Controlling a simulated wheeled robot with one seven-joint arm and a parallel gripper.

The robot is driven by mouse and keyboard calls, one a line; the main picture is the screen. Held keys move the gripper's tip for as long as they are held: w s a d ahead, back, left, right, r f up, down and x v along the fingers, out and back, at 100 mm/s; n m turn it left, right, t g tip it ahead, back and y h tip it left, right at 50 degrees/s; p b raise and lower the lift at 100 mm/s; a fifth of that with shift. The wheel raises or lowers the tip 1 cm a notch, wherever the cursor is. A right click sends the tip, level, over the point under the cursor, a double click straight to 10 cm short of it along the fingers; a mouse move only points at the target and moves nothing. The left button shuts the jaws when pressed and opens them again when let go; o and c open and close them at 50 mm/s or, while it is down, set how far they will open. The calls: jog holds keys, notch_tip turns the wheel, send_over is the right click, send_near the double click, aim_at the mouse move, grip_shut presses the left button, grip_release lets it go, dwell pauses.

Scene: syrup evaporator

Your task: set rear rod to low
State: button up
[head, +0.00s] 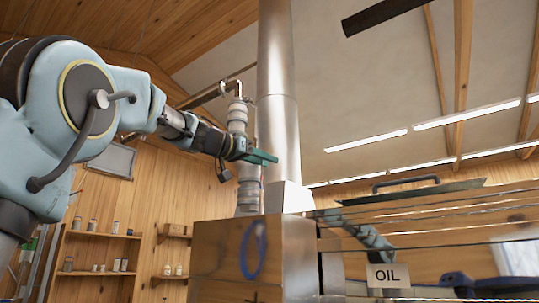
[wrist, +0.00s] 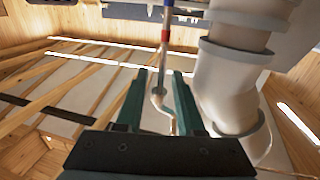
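In the wrist view, a thin metal rod (wrist: 162,75) with red and blue bands ends in a bent, hooked tip. It shows in the gap between my two green fingers, and I cannot tell how far beyond them it lies. It may be the rear rod, but no label confirms this. My gripper (wrist: 158,82) is open, with space on both sides of the rod and nothing held. In the head view, my gripper (head: 264,157) is raised in front of the tall metal stack. The rod's full length and any low marking are not visible there.
A thick banded pipe (wrist: 224,85) stands close to the right of my fingers in the wrist view. The metal stack (head: 278,90) rises from a box-shaped housing (head: 225,255). Wall shelves (head: 100,236) hold jars.

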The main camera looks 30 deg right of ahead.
jog(key=shift+x, duration=0.95)
jog(key=shift+s, duration=0.1)
grip_shut()
dwell(0.7)
